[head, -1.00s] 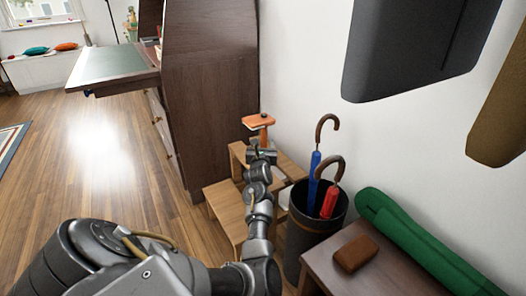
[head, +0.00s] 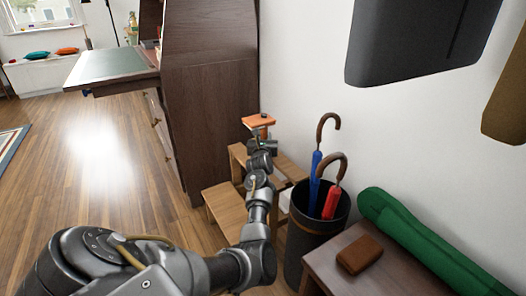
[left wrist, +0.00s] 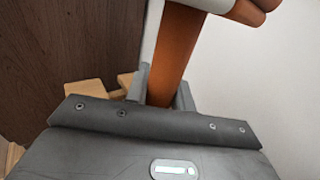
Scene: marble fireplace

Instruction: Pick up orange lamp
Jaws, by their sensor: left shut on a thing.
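The orange lamp (head: 258,121) shows in the head view as a flat orange top above the wooden step stool, in front of the wall by the dark cabinet. My left gripper (head: 262,146) is just below that top, at the lamp's stem. In the left wrist view the orange stem (left wrist: 176,55) runs between the fingers of my left gripper (left wrist: 163,88), which is shut on it. The lamp's base is hidden behind my gripper and arm, so I cannot tell whether it touches the stool. My right gripper is not in view.
The wooden step stool (head: 224,207) stands beside the dark cabinet (head: 212,100). A dark bin (head: 312,240) with blue and red umbrellas is right of my arm. A brown wallet (head: 359,254) and green roll (head: 415,240) lie on a bench. Floor at left is clear.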

